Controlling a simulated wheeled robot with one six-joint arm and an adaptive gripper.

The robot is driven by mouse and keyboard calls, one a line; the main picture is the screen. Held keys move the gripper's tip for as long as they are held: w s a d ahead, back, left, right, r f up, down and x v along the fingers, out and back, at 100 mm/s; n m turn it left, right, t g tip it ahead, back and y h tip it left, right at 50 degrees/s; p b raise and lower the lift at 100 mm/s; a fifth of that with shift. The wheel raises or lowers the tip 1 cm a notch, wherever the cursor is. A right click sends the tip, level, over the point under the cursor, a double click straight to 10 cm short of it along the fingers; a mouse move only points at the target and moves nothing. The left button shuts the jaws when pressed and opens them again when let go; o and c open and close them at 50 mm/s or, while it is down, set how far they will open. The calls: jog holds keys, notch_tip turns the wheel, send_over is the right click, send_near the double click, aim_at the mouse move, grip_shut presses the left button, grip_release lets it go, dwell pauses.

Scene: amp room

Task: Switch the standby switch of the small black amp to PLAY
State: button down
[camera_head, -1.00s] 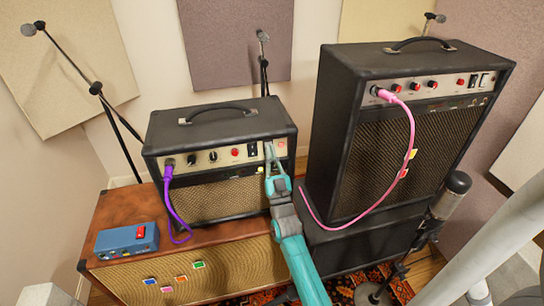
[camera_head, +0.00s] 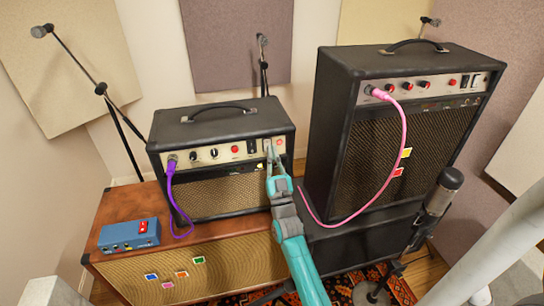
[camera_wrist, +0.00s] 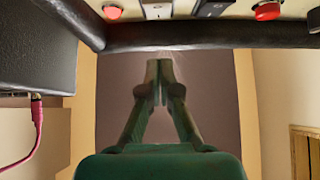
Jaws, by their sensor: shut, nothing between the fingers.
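The small black amp (camera_head: 225,122) stands on a brown cabinet, its cream control panel (camera_head: 203,156) facing me. My gripper (camera_head: 269,149) is shut and empty, with its tips at the right end of this panel, between a dark switch (camera_head: 251,147) and a red lamp (camera_head: 278,142). In the wrist view, my gripper (camera_wrist: 160,66) shows closed fingertips just below the panel edge. They line up with a pale-looking switch (camera_wrist: 157,10), beside a black switch (camera_wrist: 213,9). Switch labels and settings are unreadable. I cannot tell whether the tips touch the panel.
A taller black amp (camera_head: 335,150) stands close on the right, with a pink cable (camera_head: 402,145) hanging in front. A purple cable (camera_head: 171,190) plugs into the small amp's left end. A blue box (camera_head: 129,234) sits on the brown cabinet (camera_head: 245,252). A microphone (camera_head: 442,190) stands at right.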

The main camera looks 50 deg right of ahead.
jog(key=s+a+f, duration=0.4)
jog(key=s+a, duration=0.1)
jog(key=s, duration=0.2)
jog(key=shift+s+f, duration=0.2)
jog(key=shift+s, duration=0.05)
dwell(0.6)
